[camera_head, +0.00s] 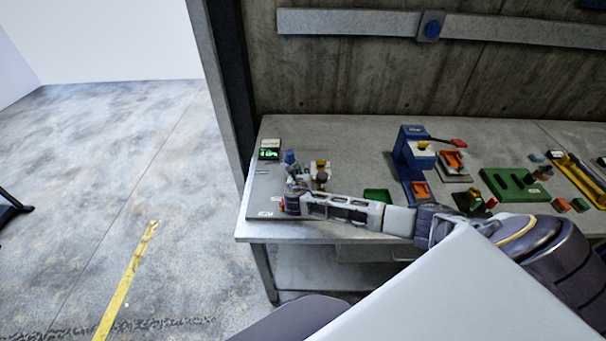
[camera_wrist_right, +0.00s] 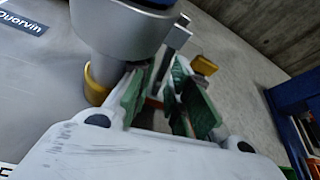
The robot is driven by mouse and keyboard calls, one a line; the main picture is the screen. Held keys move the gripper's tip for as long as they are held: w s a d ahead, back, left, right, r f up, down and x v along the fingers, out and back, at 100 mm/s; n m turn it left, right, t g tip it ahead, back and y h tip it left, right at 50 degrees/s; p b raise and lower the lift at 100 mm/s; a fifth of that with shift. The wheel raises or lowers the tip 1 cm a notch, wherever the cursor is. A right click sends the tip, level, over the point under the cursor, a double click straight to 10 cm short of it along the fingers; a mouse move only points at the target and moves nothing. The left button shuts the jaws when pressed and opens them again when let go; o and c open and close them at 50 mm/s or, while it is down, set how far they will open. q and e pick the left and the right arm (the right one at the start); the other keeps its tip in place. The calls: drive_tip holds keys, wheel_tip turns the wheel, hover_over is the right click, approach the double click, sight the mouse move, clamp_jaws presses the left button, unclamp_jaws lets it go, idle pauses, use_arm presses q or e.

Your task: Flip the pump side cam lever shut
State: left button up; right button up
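The pump rig (camera_head: 320,175) stands on a grey plate at the left end of the bench. In the right wrist view, a large grey cylinder (camera_wrist_right: 122,30) with a blue top and a yellow ring (camera_wrist_right: 97,85) fills the upper left. A slim grey upright bar (camera_wrist_right: 176,38), possibly the cam lever, stands just beyond the fingertips. My right gripper (camera_wrist_right: 160,88) is open, its green pads apart, with the left finger close beside the cylinder. Whether anything touches the pads is unclear. My right arm partly hides the rig in the head view. My left gripper is out of view.
A green-lit display (camera_head: 269,154) stands at the plate's back edge. A blue press (camera_head: 408,160), a green tray (camera_head: 377,195) and a green block (camera_head: 515,185) lie further right. A concrete wall (camera_head: 340,75) rises behind the bench. Open floor lies left.

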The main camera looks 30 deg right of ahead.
drive_tip(key=shift+w+a+r, duration=0.1)
drive_tip(key=shift+a, duration=0.15)
drive_tip(key=shift+a, duration=0.15)
drive_tip(key=shift+s+a, duration=0.1)
drive_tip(key=shift+s, duration=0.1)
drive_tip(key=shift+v, duration=1.75)
drive_tip(key=shift+d+v, duration=0.15)
drive_tip(key=shift+v, duration=0.8)
drive_tip(key=shift+d+v, duration=0.15)
drive_tip(key=shift+v, duration=0.8)
drive_tip(key=shift+s, duration=0.15)
